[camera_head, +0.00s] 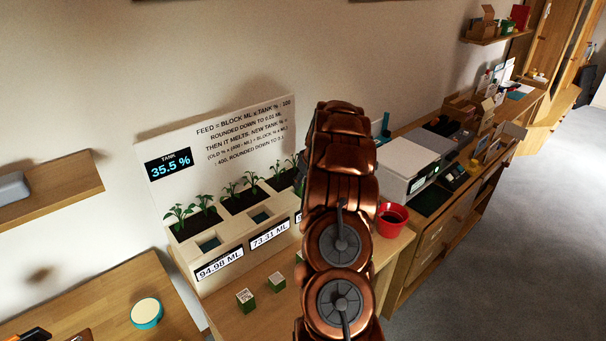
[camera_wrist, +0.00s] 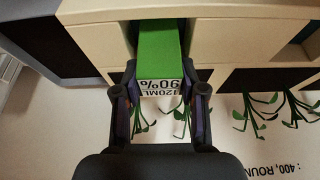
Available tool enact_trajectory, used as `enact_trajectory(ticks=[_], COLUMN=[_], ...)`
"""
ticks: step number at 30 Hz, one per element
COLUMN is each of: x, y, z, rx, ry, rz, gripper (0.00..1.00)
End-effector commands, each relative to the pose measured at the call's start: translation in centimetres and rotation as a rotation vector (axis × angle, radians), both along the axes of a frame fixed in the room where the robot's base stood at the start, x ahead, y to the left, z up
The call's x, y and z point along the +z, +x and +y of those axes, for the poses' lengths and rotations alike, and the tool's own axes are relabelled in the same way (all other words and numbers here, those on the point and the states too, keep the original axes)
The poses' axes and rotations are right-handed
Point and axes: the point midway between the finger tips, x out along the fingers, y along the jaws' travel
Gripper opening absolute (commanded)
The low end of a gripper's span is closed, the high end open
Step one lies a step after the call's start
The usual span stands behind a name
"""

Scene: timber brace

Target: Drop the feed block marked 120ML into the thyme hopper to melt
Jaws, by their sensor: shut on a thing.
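A green block (camera_wrist: 160,55) with a white face reading 120ML and 90%, upside down in the wrist view, is between the fingers of my gripper (camera_wrist: 160,88). My gripper is shut on it. The block is at a hopper opening in the beige planter (camera_wrist: 95,40); I cannot tell how far it is over or inside the opening. In the head view my arm hides the gripper and block. The planter there (camera_head: 212,268) has several seedlings, square hopper openings and readouts of 94.98 ML and 73.31 ML. No thyme label is legible.
A panel (camera_head: 225,135) behind the planter shows TANK 35.5 % and a feed rule. Small green blocks (camera_head: 246,300) stand on the table in front. A red pot (camera_head: 391,219) and a white-topped box (camera_head: 405,158) are at right. A teal-rimmed round item (camera_head: 146,312) lies at lower left.

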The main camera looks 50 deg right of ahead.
Motion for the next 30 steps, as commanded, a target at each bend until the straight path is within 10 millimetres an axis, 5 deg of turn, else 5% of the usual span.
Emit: enact_trajectory(ticks=[10, 11, 19, 30], x=[-0.47, -0.47, -0.47, -0.18], y=[-0.02, -0.02, -0.01, -0.10], z=[-0.09, -0.09, -0.09, -0.08], rx=[-0.001, -0.001, -0.001, -0.001], ry=[-0.002, -0.002, -0.002, -0.002], rz=[-0.001, -0.001, -0.001, -0.002], gripper=[0.02, 0.42, 0.70, 0.70])
